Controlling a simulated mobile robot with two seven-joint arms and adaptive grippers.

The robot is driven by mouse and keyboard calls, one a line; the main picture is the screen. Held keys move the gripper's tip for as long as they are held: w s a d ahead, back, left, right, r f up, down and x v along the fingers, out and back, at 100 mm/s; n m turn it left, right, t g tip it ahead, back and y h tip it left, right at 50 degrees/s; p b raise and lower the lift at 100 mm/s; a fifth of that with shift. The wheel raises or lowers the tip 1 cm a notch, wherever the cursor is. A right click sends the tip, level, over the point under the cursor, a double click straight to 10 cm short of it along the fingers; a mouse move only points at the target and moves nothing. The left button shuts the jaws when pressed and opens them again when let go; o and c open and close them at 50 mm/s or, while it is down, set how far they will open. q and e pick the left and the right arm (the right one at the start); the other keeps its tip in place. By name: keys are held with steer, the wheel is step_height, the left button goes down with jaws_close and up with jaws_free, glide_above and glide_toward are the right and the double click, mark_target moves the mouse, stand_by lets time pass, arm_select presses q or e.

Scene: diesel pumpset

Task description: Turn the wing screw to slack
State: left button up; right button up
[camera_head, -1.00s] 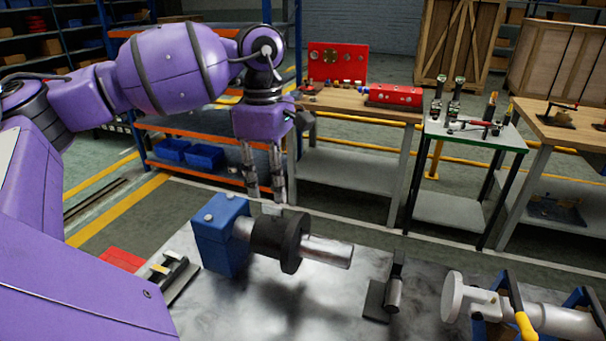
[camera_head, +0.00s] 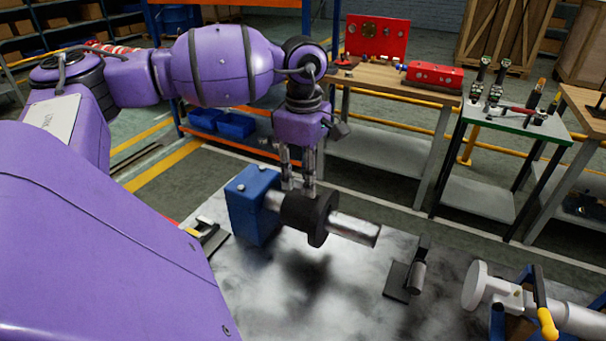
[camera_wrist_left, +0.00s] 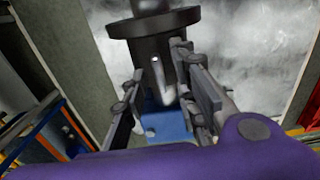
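A dark collar (camera_head: 312,217) sits on a light metal shaft (camera_head: 352,229) that comes out of a blue block (camera_head: 254,205). The left gripper (camera_wrist_left: 158,70) is open, with one finger on each side of this piece; contact cannot be told. In the head view the fingers hide the screw. My right gripper is not in view.
The shaft and block stand on a grey metal tabletop (camera_head: 345,290). A dark bracket (camera_head: 405,277) and a light cylindrical part with a yellow-handled lever (camera_head: 546,322) are to the right. A wooden bench (camera_head: 392,80) and a small green-edged table (camera_head: 520,125) stand behind.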

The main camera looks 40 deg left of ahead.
arm_select(q)
jaws_close()
